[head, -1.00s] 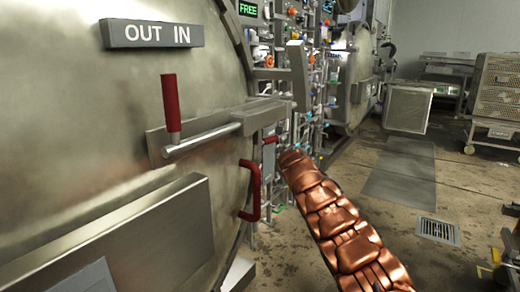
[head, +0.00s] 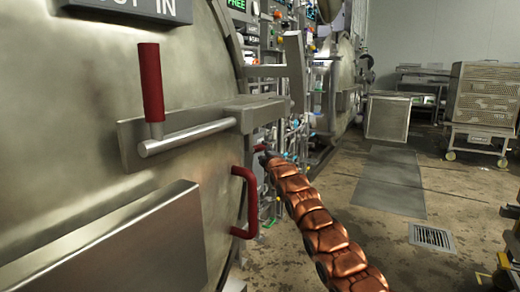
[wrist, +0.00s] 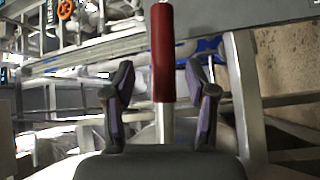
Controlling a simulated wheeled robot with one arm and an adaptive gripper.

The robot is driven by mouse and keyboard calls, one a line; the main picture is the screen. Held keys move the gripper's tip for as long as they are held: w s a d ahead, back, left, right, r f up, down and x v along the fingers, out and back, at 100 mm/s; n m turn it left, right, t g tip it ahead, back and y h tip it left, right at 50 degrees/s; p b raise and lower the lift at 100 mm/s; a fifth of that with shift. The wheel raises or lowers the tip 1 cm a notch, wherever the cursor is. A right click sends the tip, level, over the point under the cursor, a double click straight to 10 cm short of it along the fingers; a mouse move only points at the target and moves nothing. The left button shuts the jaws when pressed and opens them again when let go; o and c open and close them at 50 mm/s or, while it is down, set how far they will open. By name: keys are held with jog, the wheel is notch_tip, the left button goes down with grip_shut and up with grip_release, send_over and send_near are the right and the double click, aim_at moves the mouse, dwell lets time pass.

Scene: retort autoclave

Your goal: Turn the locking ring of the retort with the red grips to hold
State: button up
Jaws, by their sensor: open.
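The retort's big round metal door (head: 80,85) fills the left of the head view, with its curved ring edge (head: 232,75) at the right. An upright red grip (head: 151,82) stands on a steel bar on the door front. A red bow-shaped handle (head: 248,212) sits lower, near the door edge. Another bit of red (head: 260,148) shows beside the end of my arm. In the wrist view my gripper (wrist: 160,82) is open, its dark fingers on either side of a red grip (wrist: 162,45) on a metal stem. I cannot tell whether they touch it. In the head view the fingers are not clear.
A bracket arm (head: 294,70) juts out beside the door edge. Valves and pipes (head: 290,140) crowd the wall behind my arm. A wire basket cart (head: 482,95) stands at the back right. The floor has a metal plate (head: 388,180) and a drain grate (head: 432,238), with open floor around them.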

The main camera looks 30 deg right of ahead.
aim_at(262, 149)
jog(key=shift+w+f, duration=0.1)
jog(key=shift+w, duration=0.5)
jog(key=shift+w+d+r, duration=0.2)
jog(key=shift+w, duration=0.35)
jog(key=shift+w+d+f+p, duration=0.15)
jog(key=shift+w+p, duration=0.2)
jog(key=shift+w, duration=0.3)
jog(key=shift+w+d+r, duration=0.2)
jog(key=shift+w+d, duration=0.05)
jog(key=shift+w, duration=0.4)
jog(key=shift+w+d+p, duration=0.1)
jog(key=shift+w+p, duration=0.35)
jog(key=shift+w, duration=0.1)
jog(key=shift+f, duration=0.1)
grip_shut()
